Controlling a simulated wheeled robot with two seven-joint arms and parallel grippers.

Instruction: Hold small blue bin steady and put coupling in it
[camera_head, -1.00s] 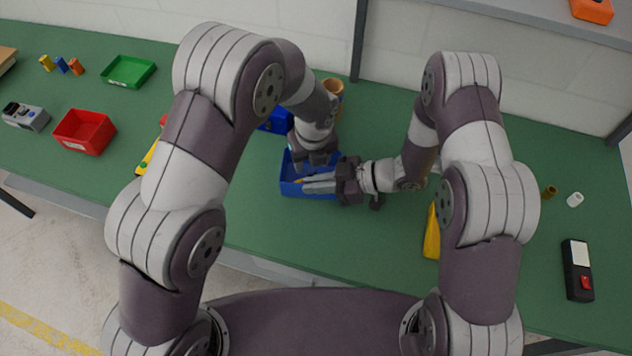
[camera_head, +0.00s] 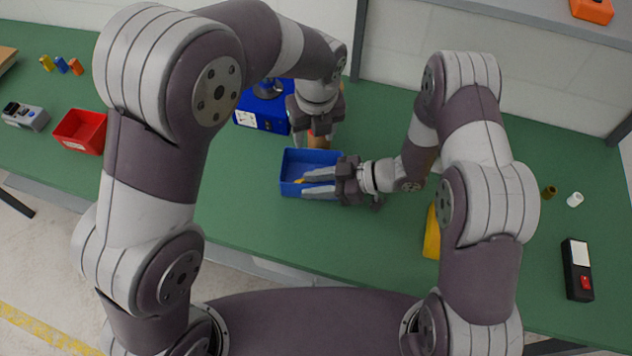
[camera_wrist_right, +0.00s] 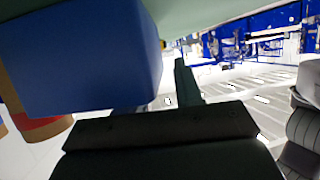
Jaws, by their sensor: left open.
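The small blue bin (camera_head: 297,157) stands on the green bench in the middle of the head view. A small orange-yellow piece (camera_head: 299,181), perhaps the coupling, shows inside it, partly hidden by my right fingers. My right gripper (camera_head: 305,182) reaches in from the right with its two fingers apart over the bin. In the right wrist view the bin (camera_wrist_right: 75,55) fills the upper left with a finger beside it; whether the fingers press on a wall is unclear. My left gripper (camera_head: 320,128) is open, pointing down just behind the bin.
A brown tube (camera_head: 319,142) shows partly behind my left gripper. A larger blue box (camera_head: 262,115) stands behind and left of the bin. A red bin (camera_head: 80,130) is far left. A yellow object (camera_head: 431,240) lies right of the bin. The bench front is clear.

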